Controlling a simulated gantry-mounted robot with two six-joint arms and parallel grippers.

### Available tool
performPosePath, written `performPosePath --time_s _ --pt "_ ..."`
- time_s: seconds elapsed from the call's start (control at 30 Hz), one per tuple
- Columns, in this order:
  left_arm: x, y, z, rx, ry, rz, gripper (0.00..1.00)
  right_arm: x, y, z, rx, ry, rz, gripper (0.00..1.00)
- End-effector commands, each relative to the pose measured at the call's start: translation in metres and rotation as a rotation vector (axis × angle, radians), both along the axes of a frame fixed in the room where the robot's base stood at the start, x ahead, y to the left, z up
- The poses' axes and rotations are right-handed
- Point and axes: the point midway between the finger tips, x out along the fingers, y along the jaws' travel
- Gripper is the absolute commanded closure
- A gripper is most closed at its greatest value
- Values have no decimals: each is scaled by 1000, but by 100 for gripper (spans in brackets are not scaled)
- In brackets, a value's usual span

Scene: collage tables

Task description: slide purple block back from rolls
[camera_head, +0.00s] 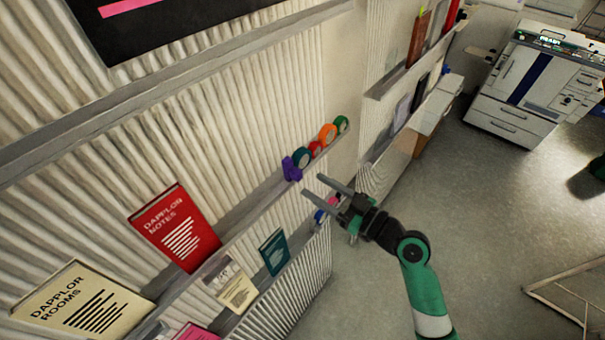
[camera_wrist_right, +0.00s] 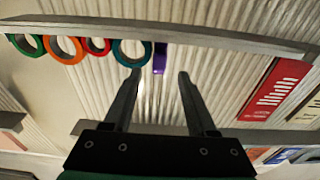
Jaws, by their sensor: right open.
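A purple block (camera_head: 291,169) stands on the upper wall ledge, at the near end of a row of rolls. The nearest roll is teal (camera_head: 298,153), then come a red roll, an orange roll (camera_head: 327,133) and a green roll. In the right wrist view the purple block (camera_wrist_right: 160,59) is right beside the teal roll (camera_wrist_right: 117,55); I cannot tell whether they touch. My right gripper (camera_head: 313,185) is open and empty, in front of the ledge. In its wrist view the block shows between and beyond the fingertips (camera_wrist_right: 159,74). My left gripper is out of view.
A red book (camera_head: 175,228) and a cream book (camera_head: 80,302) stand further left on the ledge (camera_head: 245,207). A lower ledge holds a teal booklet (camera_head: 274,251) and small colored items. Ledge between red book and block is clear. A printer (camera_head: 535,85) stands far right.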

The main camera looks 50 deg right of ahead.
Motion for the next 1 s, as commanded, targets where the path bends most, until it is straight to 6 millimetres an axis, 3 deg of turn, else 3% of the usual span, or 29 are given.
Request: performPosePath --time_s 0.1,0.23,0.6,0.9,1.0 --pt "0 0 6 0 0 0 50 26 3 2 -1 0 4 43" --pt "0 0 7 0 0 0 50 44 4 1 -1 0 1 43" --pt "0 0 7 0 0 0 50 53 4 0 -1 0 -1 44" --pt "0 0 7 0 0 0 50 52 4 0 -1 0 -1 98" --pt "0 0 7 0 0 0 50 52 4 0 -1 0 -1 100"
